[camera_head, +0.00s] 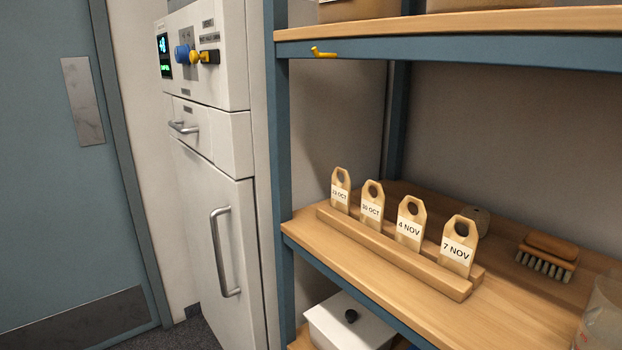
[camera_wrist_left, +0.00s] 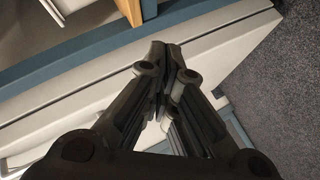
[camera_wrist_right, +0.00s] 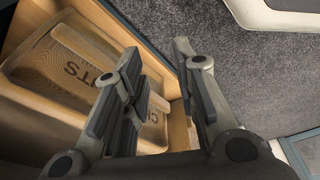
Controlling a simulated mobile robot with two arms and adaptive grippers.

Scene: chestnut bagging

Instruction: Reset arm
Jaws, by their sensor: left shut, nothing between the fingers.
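Neither gripper shows in the head view. In the left wrist view my left gripper (camera_wrist_left: 166,52) is shut, its fingertips together with nothing between them. It is in front of a long pale panel (camera_wrist_left: 225,32) and a blue frame post (camera_wrist_left: 80,37). In the right wrist view my right gripper (camera_wrist_right: 158,50) is open, its fingers apart and no object seen between them. It is over dark grey carpet, beside a wooden shelf with a tan container (camera_wrist_right: 50,75) marked with partly hidden lettering.
In the head view a blue-framed shelf (camera_head: 352,258) holds a wooden rack (camera_head: 395,253) with several dated tags, a brush (camera_head: 548,250) and a clear vessel (camera_head: 603,320). A white lidded box (camera_head: 350,325) stands below. A white cabinet (camera_head: 205,205) and a blue door (camera_head: 60,200) are left.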

